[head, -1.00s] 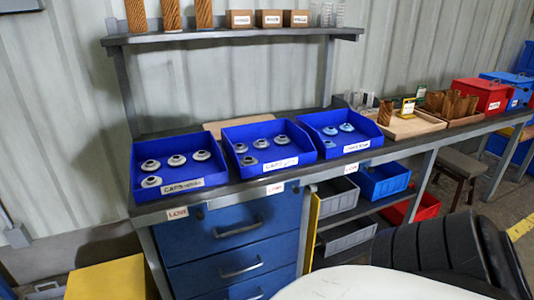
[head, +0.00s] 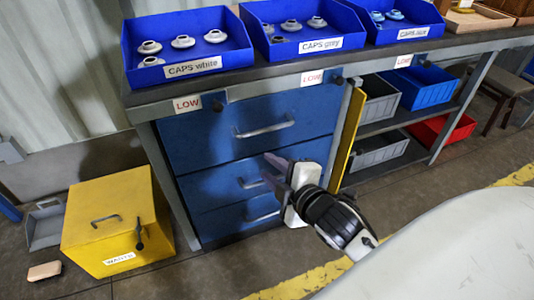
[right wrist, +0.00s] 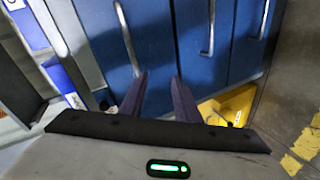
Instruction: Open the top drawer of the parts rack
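The blue drawer unit stands under the bench, and its top drawer (head: 205,142) is closed, with a grey bar handle (head: 265,127). In the right wrist view, turned sideways, the top drawer's handle (right wrist: 127,40) is the leftmost of the bar handles. My right gripper (head: 276,168) is open and empty. In the head view it is in front of the drawers, below the top handle, and hides part of the middle drawer's handle (head: 250,183). Its fingers (right wrist: 160,76) show apart in the right wrist view, with one tip near an end of the top handle in the picture. My left gripper is out of view.
A yellow box (head: 115,225) stands on the floor left of the drawers. Blue cap bins (head: 190,68) stand on the bench (head: 275,75). A yellow panel (head: 345,140) and open shelves with grey and blue bins (head: 425,88) are on the right.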

